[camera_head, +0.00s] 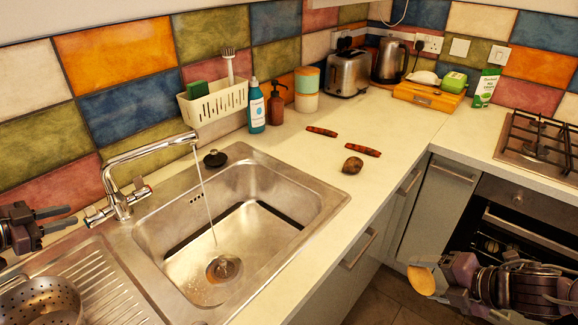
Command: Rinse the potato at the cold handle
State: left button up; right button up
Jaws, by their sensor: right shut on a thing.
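The steel mixer tap (150,160) stands behind the sink (240,230), and a thin stream of water runs from its spout into the basin. Its handles (118,202) are at the tap's base; I cannot tell hot from cold by marking. My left gripper (66,217) is at the left edge, left of the handles, with its fingers apart and empty. My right gripper (436,280) is at the lower right, in front of the counter and away from the sink. It is shut on a yellow-tan rounded thing, apparently the potato (422,279), partly hidden by the fingers.
A brown lump (352,165) and two reddish-brown sticks (322,131) lie on the counter (400,118). Bottles (256,108), a caddy (215,104), a toaster (348,73) and a kettle (390,62) stand along the wall. A colander (40,300) is on the drainboard. The hob (540,140) is at right.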

aim_at(92, 213)
pick_arm(q)
jog(key=shift+x, duration=3.3)
grip_shut()
